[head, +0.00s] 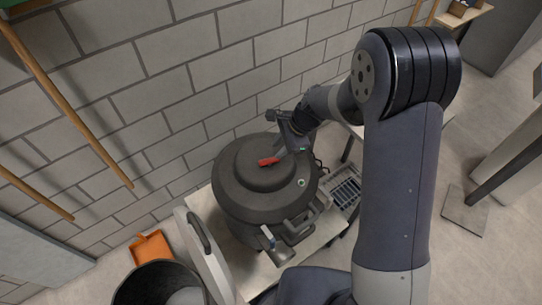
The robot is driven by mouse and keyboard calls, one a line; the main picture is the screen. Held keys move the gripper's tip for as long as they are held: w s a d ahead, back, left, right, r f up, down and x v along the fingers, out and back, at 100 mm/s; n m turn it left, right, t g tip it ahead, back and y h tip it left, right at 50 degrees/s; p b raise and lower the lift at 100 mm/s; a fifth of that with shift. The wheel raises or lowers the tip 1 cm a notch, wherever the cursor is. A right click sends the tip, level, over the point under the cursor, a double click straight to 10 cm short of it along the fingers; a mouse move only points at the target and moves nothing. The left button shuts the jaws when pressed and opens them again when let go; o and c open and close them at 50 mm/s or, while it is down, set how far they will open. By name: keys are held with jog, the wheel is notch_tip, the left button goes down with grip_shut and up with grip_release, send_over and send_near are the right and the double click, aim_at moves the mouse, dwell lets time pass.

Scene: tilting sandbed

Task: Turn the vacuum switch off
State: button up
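The vacuum (236,198) is a dark grey, round drum with a stepped lid, standing upright on a pale table. A red switch (268,161) lies on top of its lid, near the middle. My gripper (283,151) is just above the lid, beside the right end of the red switch. It is too small and partly hidden by its own body to tell whether it is open or shut, or whether it touches the switch. I cannot read the switch's position.
The pale table (274,272) has a grey slotted crate (346,193) right of the vacuum. A block wall (180,90) stands close behind. A black bin (160,285) and an orange dustpan (152,247) are at the lower left. Wooden poles (70,95) lean at the left.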

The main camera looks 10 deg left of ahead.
aim_at(268, 160)
jog(key=p+x, duration=0.1)
jog(key=x, duration=0.7)
jog(key=shift+f, duration=0.15)
